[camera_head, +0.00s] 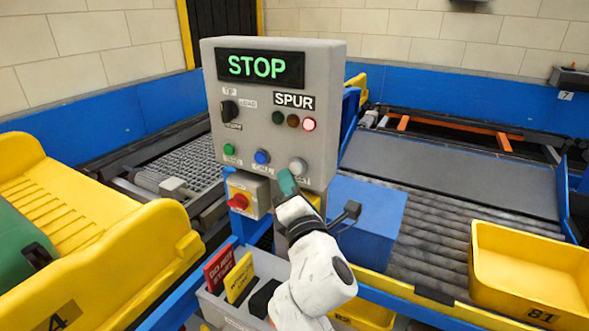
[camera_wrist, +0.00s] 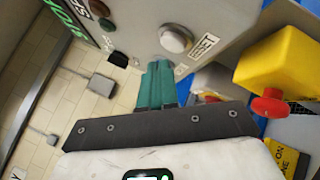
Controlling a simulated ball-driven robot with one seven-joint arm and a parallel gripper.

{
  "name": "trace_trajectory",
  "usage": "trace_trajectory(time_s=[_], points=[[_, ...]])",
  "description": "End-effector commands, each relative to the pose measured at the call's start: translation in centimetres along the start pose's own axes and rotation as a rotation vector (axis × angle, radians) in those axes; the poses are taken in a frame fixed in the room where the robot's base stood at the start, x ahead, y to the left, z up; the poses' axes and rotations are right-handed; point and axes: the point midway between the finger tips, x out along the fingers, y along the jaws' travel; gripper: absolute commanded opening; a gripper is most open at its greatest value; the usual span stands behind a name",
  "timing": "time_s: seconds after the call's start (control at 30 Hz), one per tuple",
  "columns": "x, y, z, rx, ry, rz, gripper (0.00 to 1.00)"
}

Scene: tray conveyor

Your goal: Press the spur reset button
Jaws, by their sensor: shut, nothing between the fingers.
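The grey control box (camera_head: 268,100) shows STOP in green, with a SPUR label and a lit red lamp (camera_head: 309,124) at its right. The round white button (camera_head: 297,166) is at the box's lower right; it also shows in the wrist view (camera_wrist: 175,39), beside a label that appears to read RESET. My gripper (camera_head: 286,178) has green fingers, shut and empty, just below and left of this button. In the wrist view, the fingertips (camera_wrist: 159,66) are close below the button; I cannot tell whether they touch it.
A blue button (camera_head: 262,157) and a green button (camera_head: 229,149) sit left of the white one. A red emergency knob (camera_head: 238,200) on a yellow base is below the box. A grey bin (camera_head: 240,315) with signs stands below. A roller conveyor (camera_head: 440,215) runs at right.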

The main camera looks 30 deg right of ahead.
Motion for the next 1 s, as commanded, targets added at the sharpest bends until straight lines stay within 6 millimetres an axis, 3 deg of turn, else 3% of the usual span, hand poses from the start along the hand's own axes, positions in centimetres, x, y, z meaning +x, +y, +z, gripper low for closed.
trace_trajectory(time_s=[1.0], points=[[0.7, -0.47, 0.55, 0.0, 0.0, 0.0, 0.0]])
